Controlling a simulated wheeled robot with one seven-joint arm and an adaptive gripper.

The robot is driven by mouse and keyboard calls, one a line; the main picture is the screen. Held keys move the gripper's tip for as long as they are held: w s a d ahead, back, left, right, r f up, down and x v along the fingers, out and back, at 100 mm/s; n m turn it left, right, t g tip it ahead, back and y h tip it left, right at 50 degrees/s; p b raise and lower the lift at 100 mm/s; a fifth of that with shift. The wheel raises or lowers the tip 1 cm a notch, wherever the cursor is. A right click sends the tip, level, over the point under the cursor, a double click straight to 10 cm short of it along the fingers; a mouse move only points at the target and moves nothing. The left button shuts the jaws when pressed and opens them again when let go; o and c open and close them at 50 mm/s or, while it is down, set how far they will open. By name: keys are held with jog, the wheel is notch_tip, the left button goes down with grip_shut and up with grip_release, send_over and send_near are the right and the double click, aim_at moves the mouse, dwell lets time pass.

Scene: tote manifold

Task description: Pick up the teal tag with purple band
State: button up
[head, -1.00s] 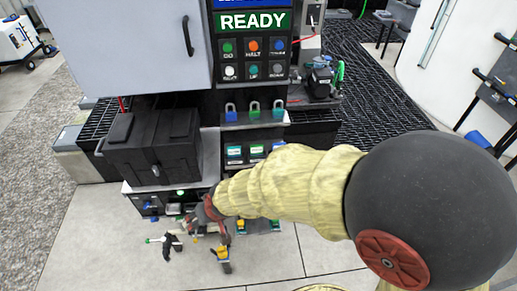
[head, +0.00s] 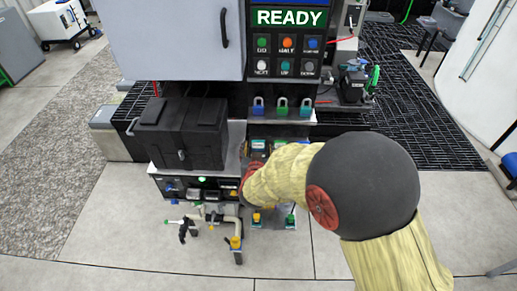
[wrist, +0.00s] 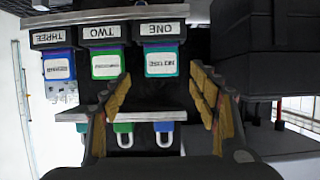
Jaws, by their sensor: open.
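In the wrist view, a teal-edged tag with a white label (wrist: 160,62) hangs under the plate marked ONE. A dark bluish-purple strip seems to run along its top, but it is small. A green-edged tag (wrist: 106,65) hangs under TWO and a blue-edged tag (wrist: 59,66) under THREE. My gripper (wrist: 161,74) is open and empty, its fingers spread on either side of the teal tag; they do not visibly touch it. In the head view my arm covers part of the tag row, and the gripper's tips are hidden.
A shelf with several padlocks (head: 282,115) is above the tags in the head view. A black case (head: 182,133) stands to the left on a ledge, close beside the tags. A clamp-like fixture (head: 215,214) is below. Floor at the lower left is clear.

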aim_at(258, 144)
jog(key=b+x, duration=0.1)
jog(key=x, duration=0.3)
jog(key=shift+w+a+f, duration=0.1)
jog(key=shift+w+f, duration=0.05)
jog(key=shift+f, duration=0.15)
jog(key=shift+c, duration=0.6)
jog(key=c, duration=1.1)
